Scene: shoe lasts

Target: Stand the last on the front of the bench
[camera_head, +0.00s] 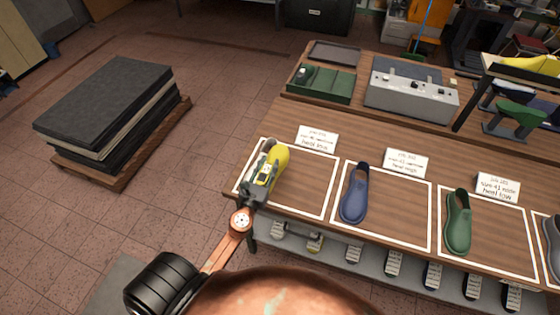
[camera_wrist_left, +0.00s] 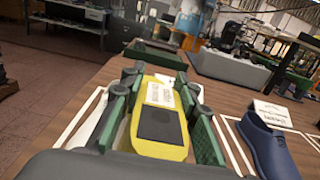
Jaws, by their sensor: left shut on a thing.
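A yellow shoe last (camera_head: 281,156) is at the left end of the wooden bench (camera_head: 240,183), over the leftmost white-outlined space. My left gripper (camera_head: 266,172) is shut on it. In the left wrist view the yellow last (camera_wrist_left: 160,137) sits between the two green finger pads of my left gripper (camera_wrist_left: 155,110), with a dark square and a label on its near face. The gripper hides part of the last, and I cannot tell whether it touches the bench top. My right gripper is not in view.
A blue last (camera_head: 355,193) and a green last (camera_head: 457,222) stand in outlined spaces to the right. Cards stand behind the spaces. A green tray (camera_head: 321,86) and a grey control box (camera_head: 411,97) stand farther back. Stacked dark sheets (camera_head: 108,100) lie on a pallet at left.

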